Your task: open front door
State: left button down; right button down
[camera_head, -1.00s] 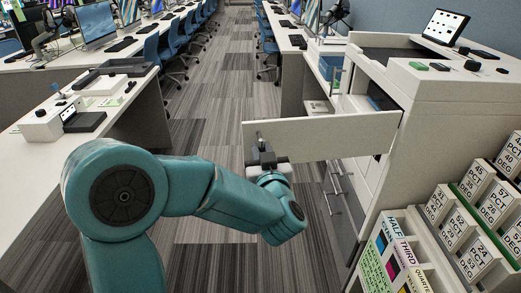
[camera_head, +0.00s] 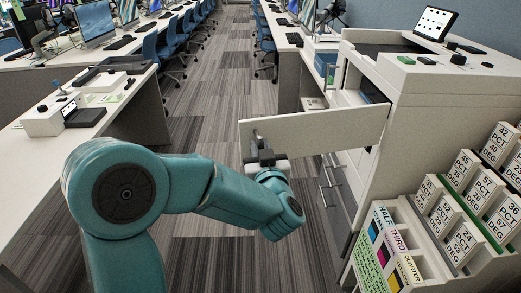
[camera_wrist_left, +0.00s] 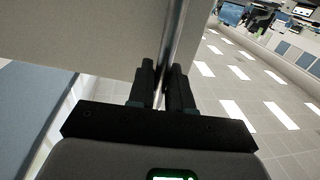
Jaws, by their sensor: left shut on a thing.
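The front door (camera_head: 325,132) is a pale flat panel on the white cabinet (camera_head: 440,85) at the right. It stands swung out from the cabinet, with the open inside showing behind it. My left gripper (camera_head: 262,150) is at the door's free left end, shut on its metal handle (camera_head: 257,137). In the left wrist view the dark fingers (camera_wrist_left: 163,88) close around the handle bar (camera_wrist_left: 172,45), with the door panel (camera_wrist_left: 110,35) beside it. My right gripper is not in view.
A rack of labelled boxes (camera_head: 455,215) stands at the lower right, near the cabinet. Drawers with metal handles (camera_head: 335,190) are below the door. A white desk (camera_head: 35,165) is at the left. The striped floor aisle (camera_head: 215,90) between the desks is clear.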

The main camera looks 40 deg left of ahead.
pick_arm(q)
jog(key=c, duration=1.2)
grip_release()
jog(key=shift+c, duration=0.2)
jog(key=v, duration=1.6)
jog(key=shift+d, duration=0.25)
jog(key=shift+s+r, duration=0.1)
jog(key=shift+s, duration=0.05)
